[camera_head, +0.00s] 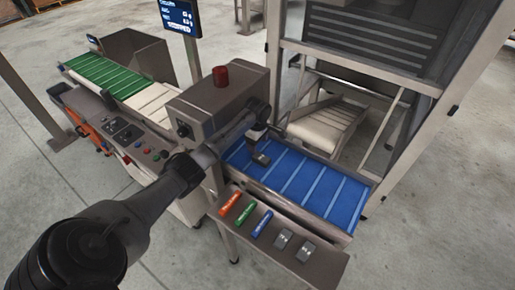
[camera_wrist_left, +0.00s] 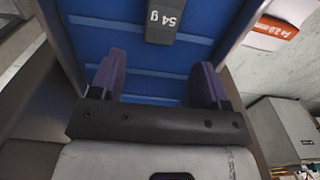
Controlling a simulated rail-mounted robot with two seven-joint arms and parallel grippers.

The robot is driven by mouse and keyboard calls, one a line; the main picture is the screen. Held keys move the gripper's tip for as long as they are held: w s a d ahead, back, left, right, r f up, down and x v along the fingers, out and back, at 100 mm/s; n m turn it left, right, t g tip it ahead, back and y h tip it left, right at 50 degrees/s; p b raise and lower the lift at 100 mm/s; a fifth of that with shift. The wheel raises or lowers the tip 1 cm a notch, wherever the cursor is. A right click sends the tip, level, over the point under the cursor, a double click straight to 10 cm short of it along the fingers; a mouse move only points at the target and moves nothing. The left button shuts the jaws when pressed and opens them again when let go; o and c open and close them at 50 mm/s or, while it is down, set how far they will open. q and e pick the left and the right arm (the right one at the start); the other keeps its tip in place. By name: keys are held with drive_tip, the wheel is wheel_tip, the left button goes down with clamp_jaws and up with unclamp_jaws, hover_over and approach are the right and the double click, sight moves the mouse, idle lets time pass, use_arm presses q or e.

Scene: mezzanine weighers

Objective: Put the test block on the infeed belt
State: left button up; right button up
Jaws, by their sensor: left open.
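The dark grey test block (camera_head: 261,158) lies on the blue infeed belt (camera_head: 318,192), near the metal detector housing. In the left wrist view the block (camera_wrist_left: 162,22) shows the label "54 g" and rests on the blue belt (camera_wrist_left: 140,56) beyond the fingertips. My left gripper (camera_head: 257,133) is just above and beside the block in the head view. In the wrist view its two purple fingers (camera_wrist_left: 158,78) are apart, with only belt between them, so it is open and empty. My right gripper is in neither view.
A shelf beside the belt holds orange (camera_head: 230,204), green (camera_head: 245,213) and blue (camera_head: 262,224) sticks and two grey blocks (camera_head: 283,239) (camera_head: 305,251). The housing (camera_head: 213,104) with a red beacon (camera_head: 220,76) stands close to my left arm. The belt's right part is clear.

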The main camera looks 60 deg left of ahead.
sight(258, 155)
use_arm(q)
drive_tip(key=shift+r+p, duration=0.4)
drive_tip(key=shift+r, duration=1.75)
